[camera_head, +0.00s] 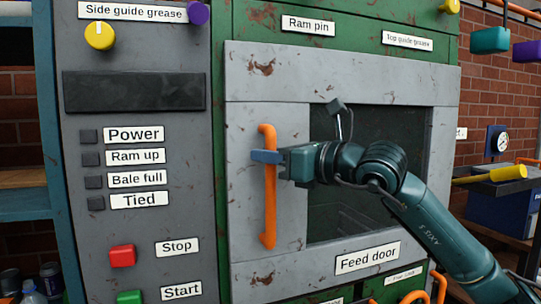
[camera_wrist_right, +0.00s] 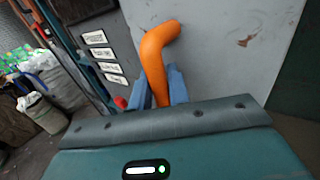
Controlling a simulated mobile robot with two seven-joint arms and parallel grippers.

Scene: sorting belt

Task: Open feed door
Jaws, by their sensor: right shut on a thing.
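The feed door (camera_head: 280,150) is a grey, rust-marked panel with a dark window, set in a green machine and labelled "Feed door". Its orange vertical bar handle (camera_head: 268,215) is on the left side of the door. In the right wrist view the orange handle (camera_wrist_right: 158,55) passes between the blue fingers (camera_wrist_right: 160,90). The door appears closed, flush with its frame. My left gripper is not in view.
A grey control panel with a red stop button (camera_head: 122,256) and a green start button (camera_head: 130,297) stands left of the door. A blue shelf (camera_head: 25,205) is at far left.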

